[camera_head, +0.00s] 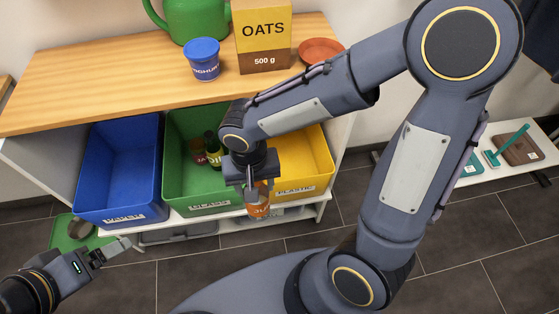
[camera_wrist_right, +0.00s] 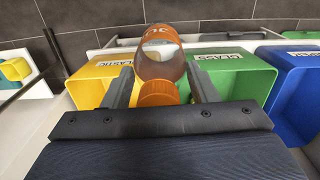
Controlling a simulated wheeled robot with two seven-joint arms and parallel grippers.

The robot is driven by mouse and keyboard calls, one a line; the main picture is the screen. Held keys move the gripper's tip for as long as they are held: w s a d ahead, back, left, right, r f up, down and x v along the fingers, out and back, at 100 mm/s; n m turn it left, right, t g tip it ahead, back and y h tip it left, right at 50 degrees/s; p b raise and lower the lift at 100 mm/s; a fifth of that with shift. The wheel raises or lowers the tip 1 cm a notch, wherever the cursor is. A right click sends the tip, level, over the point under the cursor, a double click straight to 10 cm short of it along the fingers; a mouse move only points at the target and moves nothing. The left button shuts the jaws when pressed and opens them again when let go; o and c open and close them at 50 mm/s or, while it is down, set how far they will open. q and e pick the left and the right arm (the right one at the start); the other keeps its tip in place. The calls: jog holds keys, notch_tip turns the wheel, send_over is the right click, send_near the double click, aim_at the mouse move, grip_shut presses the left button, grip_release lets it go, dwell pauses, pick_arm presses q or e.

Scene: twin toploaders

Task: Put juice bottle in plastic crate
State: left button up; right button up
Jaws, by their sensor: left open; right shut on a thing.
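The juice bottle (camera_head: 259,207) is orange with a lighter label; in the right wrist view (camera_wrist_right: 160,60) its orange cap is nearest the camera. My right gripper (camera_head: 256,190) is shut on it, one finger on each side, and the bottle hangs below the gripper. The plastic crate is the yellow one (camera_head: 314,150), labelled PLASTIC, on the shelf under the wooden top; it also shows in the right wrist view (camera_wrist_right: 88,88). The bottle appears outside it, near its front left corner. My arm hides part of the crate. My left gripper (camera_head: 118,248) is open and empty at lower left.
A green crate (camera_head: 176,160) holding bottles and a blue crate (camera_head: 120,165) stand left of the yellow one. On the wooden top are an oats box (camera_head: 263,35), a blue yoghurt tub (camera_head: 203,60), a green watering can (camera_head: 190,18) and a reddish dish (camera_head: 320,49). Tiled floor lies in front.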

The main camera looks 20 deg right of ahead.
jog(key=w+d+f, duration=0.1)
jog(key=w+d, duration=0.4)
jog(key=d, duration=0.3)
jog(key=w+d, duration=0.4)
jog(key=d, duration=0.4)
pick_arm(q)
jog(key=shift+w+f+b, duration=0.2)
jog(key=shift+f+b, duration=0.05)
jog(key=shift+f, duration=0.2)
jog(key=shift+w+f+b, duration=0.2)
jog(key=shift+f, duration=0.25)
pick_arm(e)
notch_tip(320, 180, down, 7)
jog(key=shift+a, duration=0.45)
